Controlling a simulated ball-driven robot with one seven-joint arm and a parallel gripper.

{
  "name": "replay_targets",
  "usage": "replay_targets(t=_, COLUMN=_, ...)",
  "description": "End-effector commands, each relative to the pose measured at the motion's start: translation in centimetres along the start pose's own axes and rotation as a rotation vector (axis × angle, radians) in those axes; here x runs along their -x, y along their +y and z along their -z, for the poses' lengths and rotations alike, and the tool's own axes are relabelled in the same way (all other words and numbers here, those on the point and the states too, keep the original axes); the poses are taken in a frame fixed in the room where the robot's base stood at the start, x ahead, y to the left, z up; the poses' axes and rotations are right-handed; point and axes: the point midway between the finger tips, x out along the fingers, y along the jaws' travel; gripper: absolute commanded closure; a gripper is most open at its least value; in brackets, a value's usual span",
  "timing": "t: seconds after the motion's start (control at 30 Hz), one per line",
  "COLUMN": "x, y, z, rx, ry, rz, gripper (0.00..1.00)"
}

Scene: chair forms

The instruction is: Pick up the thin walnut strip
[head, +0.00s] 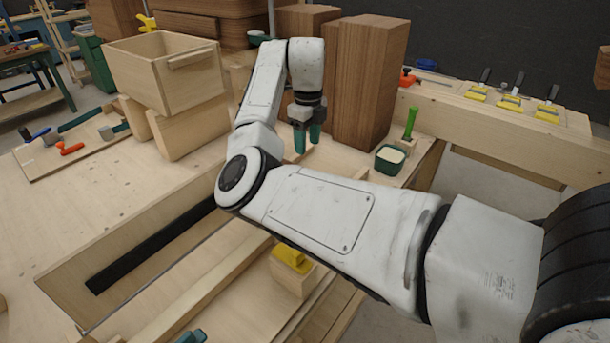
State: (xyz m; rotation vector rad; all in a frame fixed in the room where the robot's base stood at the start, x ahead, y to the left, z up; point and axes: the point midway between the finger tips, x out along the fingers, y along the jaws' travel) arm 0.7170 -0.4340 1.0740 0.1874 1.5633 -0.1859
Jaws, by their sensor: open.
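My gripper (307,141) points down with green fingertips, slightly apart and with nothing seen between them. It is in the upper middle of the head view, just left of and in front of a tall brown wood block (366,80). I cannot make out a thin walnut strip for certain. A long, thin, nearly black strip (150,250) lies in a shallow recess at the lower left, well away from the gripper. Its far end goes behind my arm, and I cannot tell its wood. The bench just under the gripper is partly hidden by my arm.
A pale wooden box (163,70) rests on pale blocks left of the gripper. A green tub (389,158) with a green-handled brush (410,123) behind it stands to the right. A yellow-topped block (291,259) is in front.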

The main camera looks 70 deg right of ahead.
Motion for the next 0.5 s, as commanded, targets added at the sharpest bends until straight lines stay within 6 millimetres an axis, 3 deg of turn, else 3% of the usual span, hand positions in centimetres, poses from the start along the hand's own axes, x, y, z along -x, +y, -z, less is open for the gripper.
replay_targets(t=0.2, x=-3.1, y=0.0, z=0.0, rx=0.002, ry=0.002, rz=-0.001, gripper=0.49)
replay_targets(t=0.5, x=-5.6, y=0.0, z=0.0, rx=0.003, ry=0.003, rz=-0.001, gripper=0.49)
